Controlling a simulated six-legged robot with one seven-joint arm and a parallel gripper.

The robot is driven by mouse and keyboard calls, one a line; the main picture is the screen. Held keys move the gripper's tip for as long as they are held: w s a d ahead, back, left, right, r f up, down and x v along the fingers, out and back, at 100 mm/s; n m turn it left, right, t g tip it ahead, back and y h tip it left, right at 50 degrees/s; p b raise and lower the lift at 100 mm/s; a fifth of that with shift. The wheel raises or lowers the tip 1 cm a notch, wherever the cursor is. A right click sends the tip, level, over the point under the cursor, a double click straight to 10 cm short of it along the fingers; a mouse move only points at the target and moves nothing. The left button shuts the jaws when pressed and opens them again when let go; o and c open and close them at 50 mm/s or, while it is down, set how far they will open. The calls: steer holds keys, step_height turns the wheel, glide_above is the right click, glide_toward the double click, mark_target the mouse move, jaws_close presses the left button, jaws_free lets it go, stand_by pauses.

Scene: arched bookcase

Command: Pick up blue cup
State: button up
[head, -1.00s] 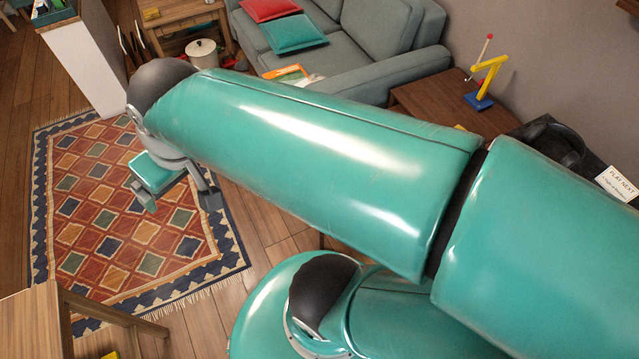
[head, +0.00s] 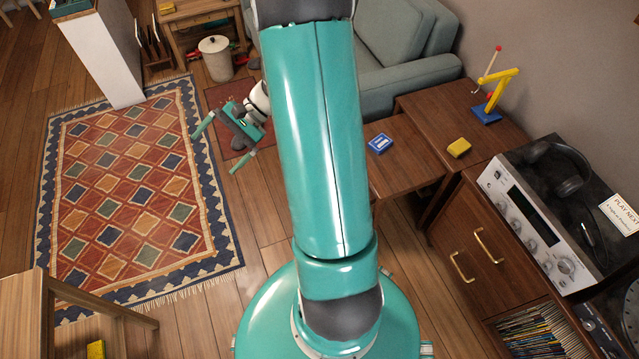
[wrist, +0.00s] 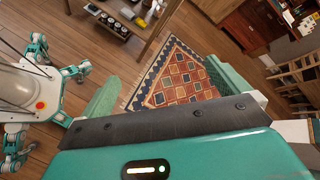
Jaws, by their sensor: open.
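No blue cup can be made out in either view. My gripper (head: 222,143) is open and empty in the head view, above the right edge of the rug, with its two teal fingers spread wide. In the wrist view my gripper (wrist: 162,72) shows both fingers apart, with the patterned rug (wrist: 180,75) beyond them and nothing between them. My arm hides part of the sofa and floor in the head view.
A yellow block (head: 458,148) lies near a yellow crane toy (head: 495,85). A cabinet (head: 475,235) with a stereo stands right. A white bin (head: 216,60) stands behind. The rug (head: 130,180) is clear.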

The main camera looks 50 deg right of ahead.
steer(key=s+d+f+m+t+h, duration=0.2)
steer(key=d+f+m+t, duration=0.45)
steer(key=d+f, duration=0.4)
steer(key=s+d+f+m+t+h, duration=0.25)
steer(key=d+f+m+t, duration=0.45)
steer(key=f, duration=0.6)
steer(key=s+d+f+m+g+h, duration=0.1)
steer(key=s+d+f+m+h, duration=0.1)
steer(key=s+f+m+h, duration=0.75)
steer(key=s+d+f+m+g+h, duration=0.15)
steer(key=s+f+m+h, duration=0.45)
steer(key=f, duration=0.7)
steer(key=x, duration=1.3)
steer(key=shift+w+d+r, duration=0.25)
steer(key=shift+d, duration=0.1)
steer(key=c, duration=0.8)
steer(key=shift+r, duration=0.1)
